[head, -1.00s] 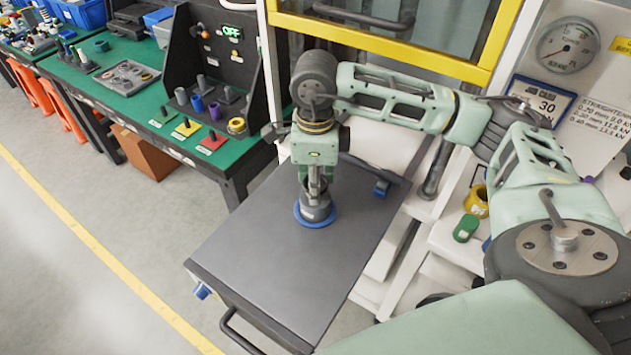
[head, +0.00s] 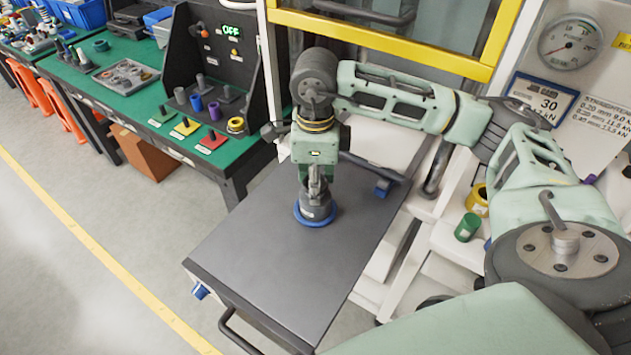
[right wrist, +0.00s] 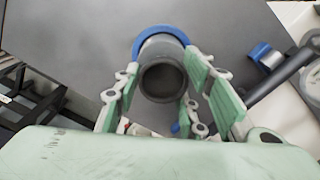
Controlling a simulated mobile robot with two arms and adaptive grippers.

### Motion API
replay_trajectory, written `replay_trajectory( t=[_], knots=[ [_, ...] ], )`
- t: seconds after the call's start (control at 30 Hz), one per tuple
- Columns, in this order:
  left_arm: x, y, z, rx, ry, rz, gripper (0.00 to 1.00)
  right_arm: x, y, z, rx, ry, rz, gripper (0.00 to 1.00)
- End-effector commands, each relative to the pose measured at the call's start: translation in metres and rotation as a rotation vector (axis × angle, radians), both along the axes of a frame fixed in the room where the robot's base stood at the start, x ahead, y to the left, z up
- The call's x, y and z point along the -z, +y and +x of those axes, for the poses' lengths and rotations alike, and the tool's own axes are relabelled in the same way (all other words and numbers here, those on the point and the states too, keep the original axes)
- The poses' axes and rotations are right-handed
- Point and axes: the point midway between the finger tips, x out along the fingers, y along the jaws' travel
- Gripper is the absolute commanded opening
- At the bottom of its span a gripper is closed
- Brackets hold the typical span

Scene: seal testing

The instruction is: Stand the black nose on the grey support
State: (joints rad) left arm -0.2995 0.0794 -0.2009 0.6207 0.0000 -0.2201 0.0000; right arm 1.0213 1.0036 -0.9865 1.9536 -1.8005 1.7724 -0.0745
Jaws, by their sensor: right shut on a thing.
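A dark hollow cylinder (right wrist: 162,80), which looks like the black nose, sits between the fingers of my right gripper (right wrist: 172,92). Behind it in the right wrist view, in line with it, is a grey round piece (right wrist: 158,43), apparently the grey support, inside a blue ring (right wrist: 178,31). In the head view, my right gripper (head: 316,188) points straight down and is shut on the upright dark piece. The blue ring (head: 301,217) lies on the dark cart top. Whether nose and support touch is hard to tell. My left gripper is not in view.
The cart top (head: 255,245) is otherwise mostly clear. A green bench (head: 165,125) with coloured stands is at the left. A yellow-framed machine (head: 400,45) stands behind. A green cylinder (head: 467,228) and a yellow one (head: 477,199) sit on a white ledge at the right.

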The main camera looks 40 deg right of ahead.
Motion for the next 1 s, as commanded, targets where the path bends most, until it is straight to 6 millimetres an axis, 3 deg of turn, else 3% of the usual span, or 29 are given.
replay_trajectory(
  t=[0.67,0.7,0.77,1.0],
  knots=[
    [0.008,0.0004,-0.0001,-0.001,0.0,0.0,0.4,0.0053,0.0001,0.0005,0.0,-0.002,0.001,0.01],
    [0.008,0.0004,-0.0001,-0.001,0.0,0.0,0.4,0.0051,0.0001,0.0005,0.0,-0.002,0.001,0.39],
    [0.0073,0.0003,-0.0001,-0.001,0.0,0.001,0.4,0.0046,0.0001,0.0004,0.0,-0.002,0.001,0.44],
    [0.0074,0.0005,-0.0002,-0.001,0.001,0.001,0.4,0.005,0.0001,0.0002,0.0,-0.001,0.001,0.44]
  ],
)
